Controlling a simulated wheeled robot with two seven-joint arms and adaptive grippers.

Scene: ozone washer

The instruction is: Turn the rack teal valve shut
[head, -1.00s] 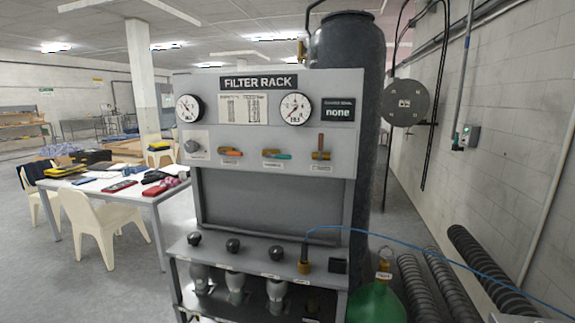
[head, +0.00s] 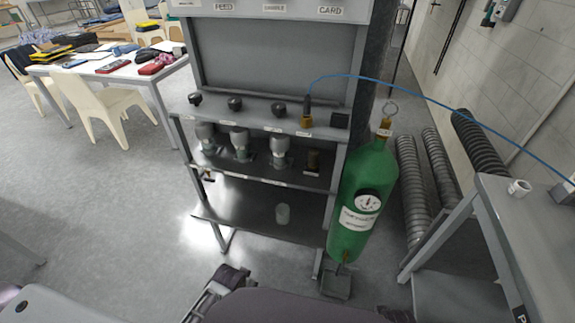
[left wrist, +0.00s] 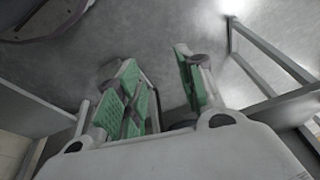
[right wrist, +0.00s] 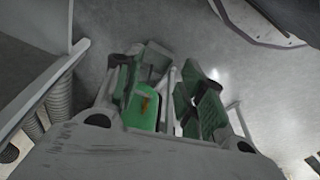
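The teal valve is out of sight: the head view cuts off the filter rack (head: 275,55) just above the labels under its valve row. The FEED and CARD labels show at the top edge. My left gripper (left wrist: 160,70) shows in the left wrist view, with its green-padded fingers apart and nothing between them, above grey floor. My right gripper (right wrist: 172,75) shows in the right wrist view, with its fingers apart by a narrower gap. Neither gripper is seen touching the rack.
A green gas cylinder (head: 362,190) with a gauge stands right of the rack. A blue hose (head: 425,95) runs from the rack to the right. Floor at left (head: 100,220) is clear.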

